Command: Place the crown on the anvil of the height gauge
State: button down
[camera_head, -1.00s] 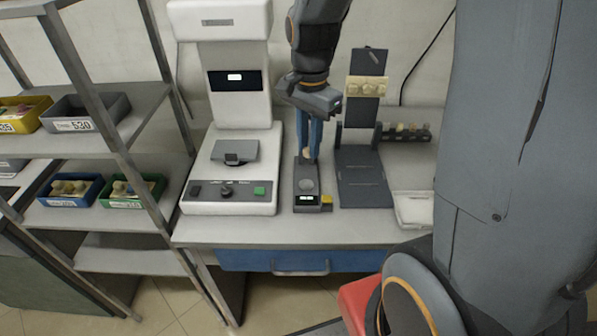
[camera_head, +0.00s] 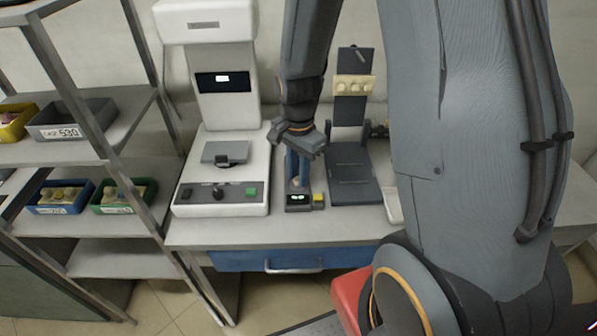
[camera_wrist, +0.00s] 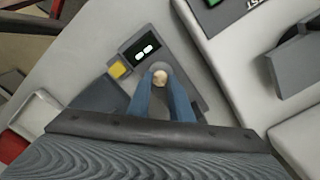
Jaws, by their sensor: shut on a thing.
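My gripper (camera_head: 298,181) points down over the height gauge (camera_head: 299,205), a small dark device with a lit display. In the wrist view its two blue fingers (camera_wrist: 161,84) are shut on the crown (camera_wrist: 160,77), a small pale, cream-coloured piece at the fingertips. The crown is right over the gauge's round grey anvil (camera_wrist: 166,68). I cannot tell whether the crown touches the anvil. The gauge's display also shows in the wrist view (camera_wrist: 143,49), with a yellow block (camera_wrist: 119,69) beside it.
A white machine (camera_head: 221,180) with a grey plate stands left of the gauge. A dark stand (camera_head: 352,180) with a cream strip is close on the right. A shelf rack with bins (camera_head: 70,122) is at the far left. The bench front (camera_head: 225,235) is clear.

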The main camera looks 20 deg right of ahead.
jog(key=shift+f, duration=0.1)
jog(key=c, duration=1.6)
grip_release()
notch_tip(320, 180, up, 12)
jog(key=b, duration=0.2)
jog(key=shift+s+a+f+n+t, duration=0.15)
jog(key=shift+s+f+n, duration=0.45)
jog(key=shift+s+n, duration=1.25)
jog(key=shift+s+f+n+t, duration=0.1)
jog(key=shift+s+f+n, duration=0.55)
jog(key=shift+s+n, duration=1.2)
jog(key=shift+s+a+f+n+t, duration=0.15)
jog(key=shift+s+f+n, duration=0.7)
jog(key=shift+n, duration=1.75)
jog(key=shift+s+d+r, duration=0.1)
jog(key=shift+s+r, duration=0.15)
